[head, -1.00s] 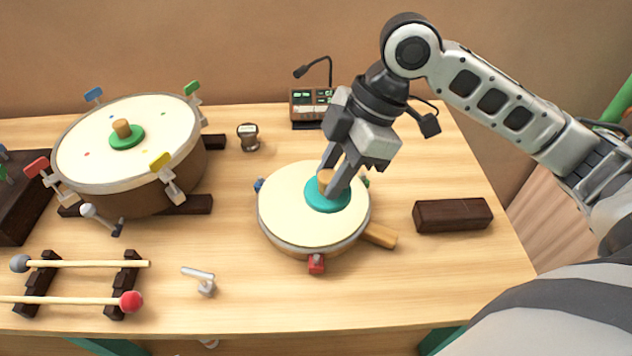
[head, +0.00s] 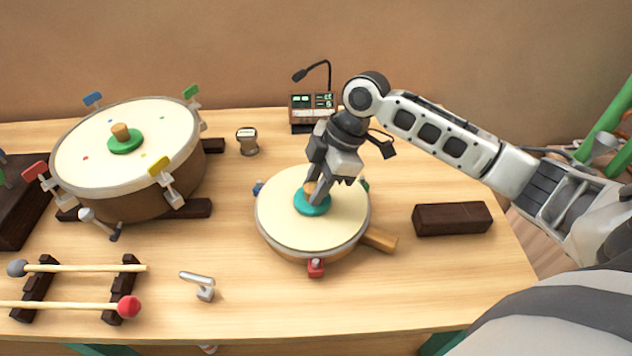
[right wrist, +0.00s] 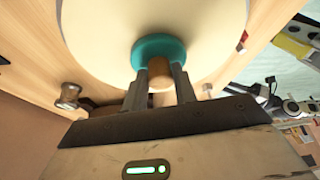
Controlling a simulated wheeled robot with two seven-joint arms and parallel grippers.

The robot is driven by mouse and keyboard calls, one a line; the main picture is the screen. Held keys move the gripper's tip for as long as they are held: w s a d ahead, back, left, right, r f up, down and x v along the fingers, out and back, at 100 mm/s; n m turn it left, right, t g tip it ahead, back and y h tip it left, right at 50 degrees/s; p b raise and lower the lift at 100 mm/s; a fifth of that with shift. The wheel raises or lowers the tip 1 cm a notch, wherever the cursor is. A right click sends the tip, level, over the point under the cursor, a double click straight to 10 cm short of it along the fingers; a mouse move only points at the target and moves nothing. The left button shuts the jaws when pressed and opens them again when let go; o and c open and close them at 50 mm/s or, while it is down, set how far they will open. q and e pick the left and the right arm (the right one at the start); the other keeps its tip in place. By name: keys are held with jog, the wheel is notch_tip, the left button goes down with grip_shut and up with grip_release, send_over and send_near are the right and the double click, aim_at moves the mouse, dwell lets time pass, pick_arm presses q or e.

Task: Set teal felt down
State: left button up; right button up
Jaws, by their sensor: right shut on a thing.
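The teal felt (head: 312,206) is a round disc with a wooden knob on top. My right gripper (head: 314,190) is shut on the knob, with the disc flat below the fingers. The disc is over the cream head of the small drum (head: 340,222), a little left of its middle. I cannot tell whether it touches the head. In the right wrist view the teal felt (right wrist: 158,46) shows beyond the fingers, with the knob (right wrist: 161,72) between them. My left gripper is not in view.
A large drum (head: 85,165) with a green felt (head: 126,144) stands at the left. A dark block (head: 452,218) lies to the right. Mallets (head: 80,268) rest on dark racks at front left. A metronome-like device (head: 313,108) with a microphone stands behind. The front right tabletop is clear.

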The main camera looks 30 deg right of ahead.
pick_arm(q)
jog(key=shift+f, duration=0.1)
pick_arm(e)
jog(key=o, duration=1)
jog(key=shift+f, duration=0.1)
jog(key=shift+c, duration=0.2)
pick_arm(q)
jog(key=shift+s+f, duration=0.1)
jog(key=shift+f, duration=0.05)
pick_arm(e)
jog(key=v, duration=1.2)
